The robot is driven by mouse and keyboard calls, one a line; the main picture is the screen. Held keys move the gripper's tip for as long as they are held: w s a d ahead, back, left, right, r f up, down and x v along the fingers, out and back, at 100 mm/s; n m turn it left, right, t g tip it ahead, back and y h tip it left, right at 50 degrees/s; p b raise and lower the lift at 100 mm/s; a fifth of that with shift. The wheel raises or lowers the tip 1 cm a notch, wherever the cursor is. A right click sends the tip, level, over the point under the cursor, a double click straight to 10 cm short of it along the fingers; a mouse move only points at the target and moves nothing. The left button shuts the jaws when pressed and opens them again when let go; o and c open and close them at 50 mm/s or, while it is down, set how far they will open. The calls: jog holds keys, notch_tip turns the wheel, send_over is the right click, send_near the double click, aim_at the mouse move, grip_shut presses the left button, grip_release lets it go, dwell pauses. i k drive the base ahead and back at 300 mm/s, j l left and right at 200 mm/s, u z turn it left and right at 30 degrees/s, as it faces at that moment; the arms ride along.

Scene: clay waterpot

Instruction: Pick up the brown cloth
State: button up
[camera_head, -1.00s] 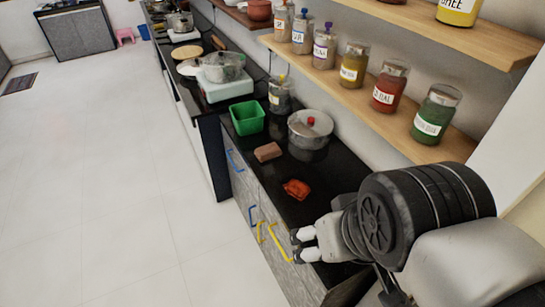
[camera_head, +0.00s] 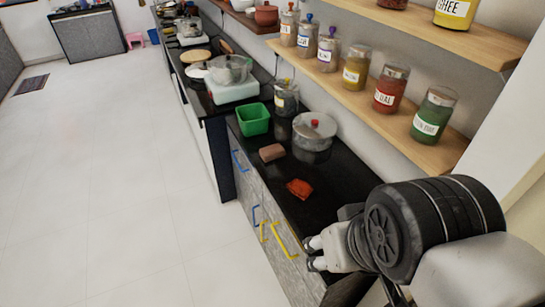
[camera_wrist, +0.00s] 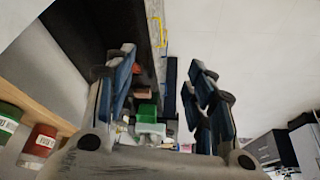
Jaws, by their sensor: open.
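A crumpled red-brown cloth (camera_head: 299,188) lies on the black counter (camera_head: 325,178), near its front edge. It shows as a small orange-red patch in the wrist view (camera_wrist: 137,68), close to the left finger and partly hidden. My gripper (camera_head: 313,254) is on the near side of the cloth, by the counter's front edge, and apart from it. In the wrist view the gripper (camera_wrist: 163,62) has its fingers wide apart with nothing held between them.
A brownish block (camera_head: 272,152), a green container (camera_head: 252,119) and a lidded pot (camera_head: 314,131) stand beyond the cloth. A shelf (camera_head: 400,115) with labelled jars overhangs the counter's back. Yellow handles (camera_head: 287,239) are on the drawer fronts. The floor to the left is clear.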

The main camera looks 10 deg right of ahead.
aim_at(271, 152)
jog(key=k+z, duration=0.25)
jog(key=z, duration=0.25)
jog(key=k+l+z, duration=0.15)
jog(key=z, duration=0.3)
jog(key=i+j+z, duration=0.2)
jog(key=j, duration=0.15)
jog(key=i+j+z, duration=0.1)
jog(key=j+z, duration=0.35)
jog(key=j, duration=0.25)
jog(key=i+j+z, duration=0.25)
jog(key=j, duration=0.15)
jog(key=i+j, duration=0.1)
jog(key=j, duration=0.6)
jog(key=i+j, duration=0.1)
jog(key=j, duration=0.6)
jog(key=i+j, duration=0.1)
jog(key=j, duration=1.3)
jog(key=i, duration=0.05)
